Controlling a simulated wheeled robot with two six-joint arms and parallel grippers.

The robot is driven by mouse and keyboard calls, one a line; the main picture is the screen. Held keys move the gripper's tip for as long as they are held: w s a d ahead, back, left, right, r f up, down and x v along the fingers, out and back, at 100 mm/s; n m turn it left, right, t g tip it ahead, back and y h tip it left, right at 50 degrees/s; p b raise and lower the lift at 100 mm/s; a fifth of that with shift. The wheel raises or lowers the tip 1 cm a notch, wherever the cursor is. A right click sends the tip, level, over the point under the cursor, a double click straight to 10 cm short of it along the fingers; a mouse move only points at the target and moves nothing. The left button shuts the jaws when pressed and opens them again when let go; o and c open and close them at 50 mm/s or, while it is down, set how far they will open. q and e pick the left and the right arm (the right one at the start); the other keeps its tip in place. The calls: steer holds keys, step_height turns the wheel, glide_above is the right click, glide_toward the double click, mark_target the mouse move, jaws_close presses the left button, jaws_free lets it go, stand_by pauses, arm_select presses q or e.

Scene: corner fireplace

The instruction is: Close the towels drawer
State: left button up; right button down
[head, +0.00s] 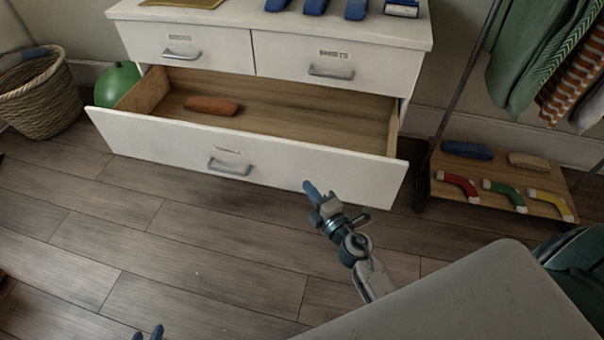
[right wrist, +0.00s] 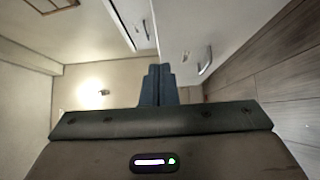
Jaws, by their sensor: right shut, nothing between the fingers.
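The wide lower drawer (head: 150,135) of the white dresser is pulled far out. Its grey handle (head: 229,168) sits mid-front under a label too small to read. An orange-brown folded cloth (head: 212,105) lies inside. My right gripper (head: 309,187) is shut and empty, just in front of the drawer front's right half; I cannot tell whether it touches. In the right wrist view its blue fingers (right wrist: 158,85) are together, with a white front and handle (right wrist: 205,62) to their right. My left gripper (head: 148,333) shows only its two tips, apart, at the bottom edge.
Two upper drawers are shut, the left one (head: 185,45) and the right one (head: 330,62), labelled SHEETS. A wicker basket (head: 40,100) and green ball (head: 116,84) stand left. A clothes rack with a low wooden shelf (head: 500,190) stands right. The floor before the drawer is clear.

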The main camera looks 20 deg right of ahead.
glide_toward(290, 147)
steer(key=w+a, duration=0.3)
steer(key=a, duration=0.1)
steer(key=shift+w+d, duration=1.35)
steer(key=shift+w, duration=0.15)
steer(key=shift+d, duration=0.1)
